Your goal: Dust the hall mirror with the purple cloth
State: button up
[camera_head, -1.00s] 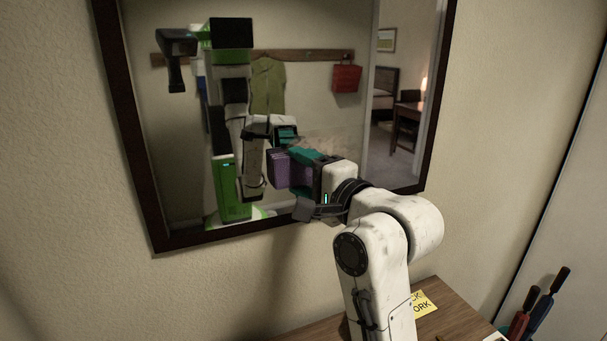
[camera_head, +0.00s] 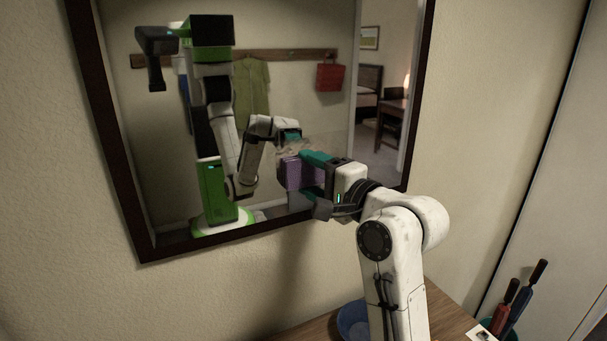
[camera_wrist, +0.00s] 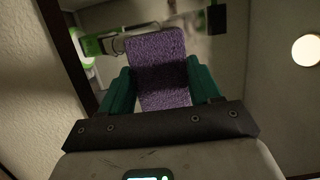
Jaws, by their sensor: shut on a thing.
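The hall mirror (camera_head: 170,140) hangs on the wall in a dark frame (camera_head: 110,150). A faint brownish, dusty-looking patch (camera_head: 325,141) shows on its glass just above my gripper. My gripper (camera_head: 318,178), with teal fingers, is shut on the purple cloth (camera_head: 297,172), in front of the mirror's lower right part. In the wrist view the cloth (camera_wrist: 158,48) is a textured purple block between the two fingers, facing the glass. I cannot tell whether it touches the glass. My arm hides part of the lower frame.
The green robot, coat rail, green garment, red bag and bedroom are reflections in the glass. Below is a wooden desk (camera_head: 452,318) with a blue bowl (camera_head: 352,318) beside my arm. Red- and blue-handled items (camera_head: 520,295) stand at the right. The wall left of the mirror is clear.

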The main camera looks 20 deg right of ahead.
jog(key=shift+d+p, duration=0.7)
jog(key=shift+d, duration=2)
jog(key=shift+d, duration=0.1)
jog(key=d+p, duration=0.1)
jog(key=d, duration=0.2)
jog(key=shift+d+r, duration=0.1)
